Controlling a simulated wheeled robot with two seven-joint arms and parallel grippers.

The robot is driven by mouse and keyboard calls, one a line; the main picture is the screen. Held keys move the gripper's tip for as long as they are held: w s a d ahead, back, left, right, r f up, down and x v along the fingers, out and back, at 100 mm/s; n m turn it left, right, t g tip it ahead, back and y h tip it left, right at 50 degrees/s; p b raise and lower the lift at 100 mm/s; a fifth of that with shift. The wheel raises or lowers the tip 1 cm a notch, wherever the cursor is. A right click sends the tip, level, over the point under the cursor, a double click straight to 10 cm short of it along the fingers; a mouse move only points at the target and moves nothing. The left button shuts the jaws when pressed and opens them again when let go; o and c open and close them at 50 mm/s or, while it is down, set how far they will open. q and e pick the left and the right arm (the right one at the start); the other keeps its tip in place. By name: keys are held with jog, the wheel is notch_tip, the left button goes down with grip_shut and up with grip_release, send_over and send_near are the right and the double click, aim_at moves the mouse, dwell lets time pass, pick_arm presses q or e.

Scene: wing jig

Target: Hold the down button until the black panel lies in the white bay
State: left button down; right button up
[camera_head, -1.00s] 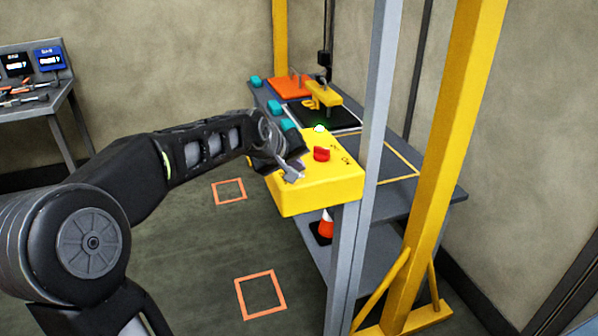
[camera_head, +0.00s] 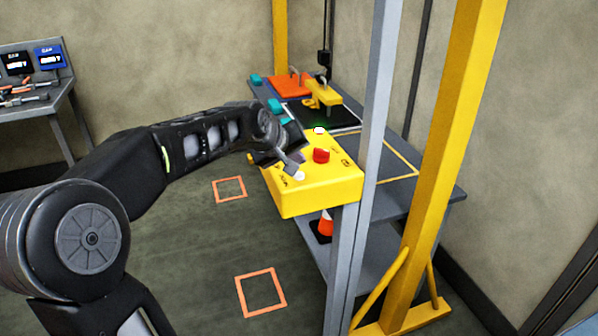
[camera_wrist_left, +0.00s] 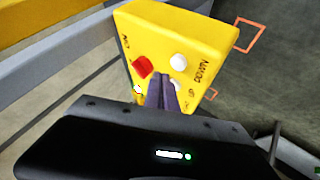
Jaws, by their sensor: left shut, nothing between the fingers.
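The yellow control box (camera_head: 318,187) carries a red button (camera_head: 321,156) and a white button (camera_head: 299,176). In the left wrist view, the white button labelled DOWN (camera_wrist_left: 179,61) is uncovered. A second white button (camera_wrist_left: 176,86), by the UP label, is partly hidden behind my fingers. My left gripper (camera_head: 294,160) is shut and empty, its tips over the box, apart from the DOWN button; contact with the box is unclear. The black panel (camera_head: 338,116) lies below the yellow lifter (camera_head: 324,92), within the white edge of the bay (camera_head: 348,130); any gap is unclear. My right gripper is not in view.
A lit lamp (camera_head: 319,130) glows at the box's far end. A grey post (camera_head: 375,110) and yellow post (camera_head: 446,130) stand right of the box. Teal blocks (camera_head: 275,105) and an orange plate (camera_head: 288,86) lie on the bench. Floor at left is open.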

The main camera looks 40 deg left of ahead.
aim_at(297, 176)
pick_arm(q)
jog(key=shift+r+p, duration=1.3)
jog(key=shift+r, duration=0.8)
dwell(0.3)
